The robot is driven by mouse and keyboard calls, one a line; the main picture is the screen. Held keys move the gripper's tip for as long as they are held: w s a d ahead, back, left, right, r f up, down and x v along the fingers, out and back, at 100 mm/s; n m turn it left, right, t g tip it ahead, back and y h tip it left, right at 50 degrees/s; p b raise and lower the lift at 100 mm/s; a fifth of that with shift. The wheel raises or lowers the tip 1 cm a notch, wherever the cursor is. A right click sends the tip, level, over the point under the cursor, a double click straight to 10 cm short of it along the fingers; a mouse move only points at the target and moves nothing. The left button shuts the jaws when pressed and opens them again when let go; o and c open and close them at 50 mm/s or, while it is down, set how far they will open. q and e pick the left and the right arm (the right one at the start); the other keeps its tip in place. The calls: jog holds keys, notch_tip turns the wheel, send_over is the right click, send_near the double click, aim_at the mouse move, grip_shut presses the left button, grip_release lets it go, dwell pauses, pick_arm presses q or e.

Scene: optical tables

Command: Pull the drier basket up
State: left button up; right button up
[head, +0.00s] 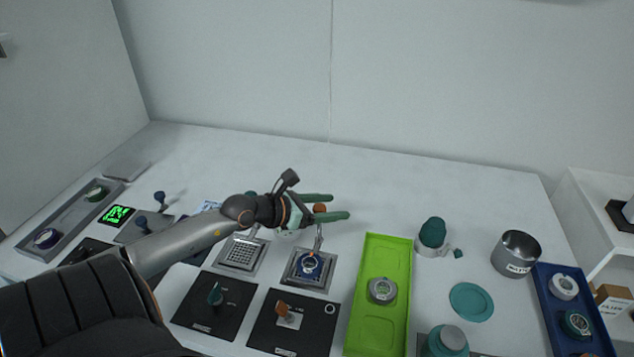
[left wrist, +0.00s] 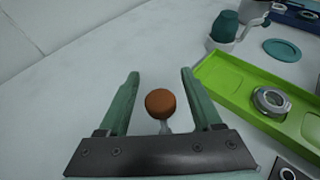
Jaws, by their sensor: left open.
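My left gripper (head: 341,206) is open, its two green fingers pointing right in the head view. An orange-brown round knob (head: 320,208) sits between the fingers, nearer their base than their tips. The left wrist view also shows the knob (left wrist: 160,103) between the open fingers (left wrist: 160,74), with a visible gap on both sides. A thin metal stem (head: 319,238) runs down from the knob to a square grey station (head: 290,279) with a blue round part (head: 311,265) in it. This looks like the drier basket and its handle. My right gripper is not in view.
A green tray (head: 376,333) with a round grey item stands right of the station. A perforated square plate (head: 241,253) lies to its left. Black panels with knobs (head: 215,297) (head: 283,309) are in front. A teal-topped holder (head: 432,233) and metal pot (head: 516,254) stand further right.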

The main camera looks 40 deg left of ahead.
pick_arm(q)
jog(key=v, duration=1.2)
jog(key=shift+s+r, duration=0.1)
jog(key=shift+r, duration=0.05)
dwell(0.5)
